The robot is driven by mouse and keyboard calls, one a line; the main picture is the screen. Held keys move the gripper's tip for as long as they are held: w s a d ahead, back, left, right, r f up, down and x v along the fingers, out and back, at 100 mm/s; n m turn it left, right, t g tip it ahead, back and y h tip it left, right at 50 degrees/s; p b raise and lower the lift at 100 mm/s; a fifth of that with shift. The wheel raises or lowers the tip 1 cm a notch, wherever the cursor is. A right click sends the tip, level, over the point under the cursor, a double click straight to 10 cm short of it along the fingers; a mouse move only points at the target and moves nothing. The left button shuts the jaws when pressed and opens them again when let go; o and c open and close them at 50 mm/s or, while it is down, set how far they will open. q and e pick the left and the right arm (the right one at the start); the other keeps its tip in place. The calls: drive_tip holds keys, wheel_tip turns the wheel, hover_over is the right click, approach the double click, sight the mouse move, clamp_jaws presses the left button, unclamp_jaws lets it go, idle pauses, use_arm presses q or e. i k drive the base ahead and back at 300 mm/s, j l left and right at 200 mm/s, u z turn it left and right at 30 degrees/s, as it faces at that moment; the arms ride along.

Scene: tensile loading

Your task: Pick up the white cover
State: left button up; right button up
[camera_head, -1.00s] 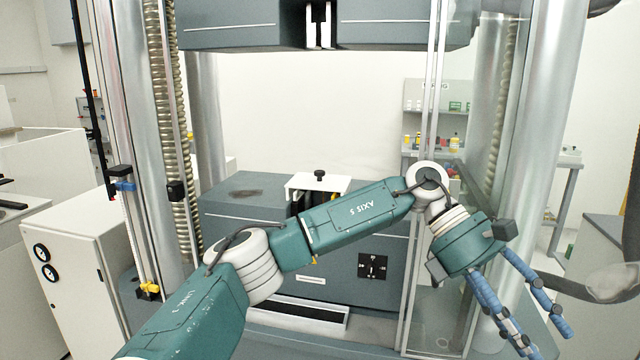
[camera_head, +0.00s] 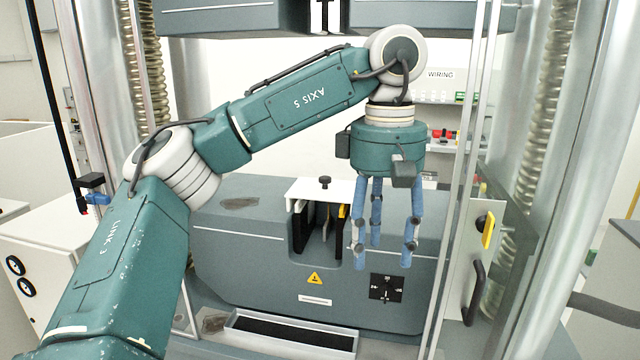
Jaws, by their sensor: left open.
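The white cover (camera_head: 308,189) is a flat white plate with a black knob (camera_head: 325,182) on top. It sits level over the dark slot in the top of the grey lower machine block (camera_head: 240,225). My left gripper (camera_head: 385,255) has blue fingers that point down and stand apart, with nothing between them. It hangs just right of the cover and looks nearer to me than the cover. One finger overlaps the cover's right edge in the picture; I cannot tell whether they touch. My right gripper is not in view.
Metal columns stand at left (camera_head: 95,60) and right (camera_head: 575,130), with thin upright rods (camera_head: 455,200) right of the gripper. The upper machine block (camera_head: 430,18) hangs overhead. A shallow tray (camera_head: 290,342) lies in front. A door with a black handle (camera_head: 476,292) is at right.

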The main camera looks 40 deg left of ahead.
sight(323, 189)
drive_tip(key=i+j, duration=0.25)
drive_tip(key=j, duration=0.15)
drive_tip(key=i+j, duration=0.25)
drive_tip(key=j, duration=0.2)
drive_tip(key=i+j, duration=0.25)
drive_tip(key=j, duration=0.15)
drive_tip(key=i+j, duration=0.25)
drive_tip(key=j, duration=0.2)
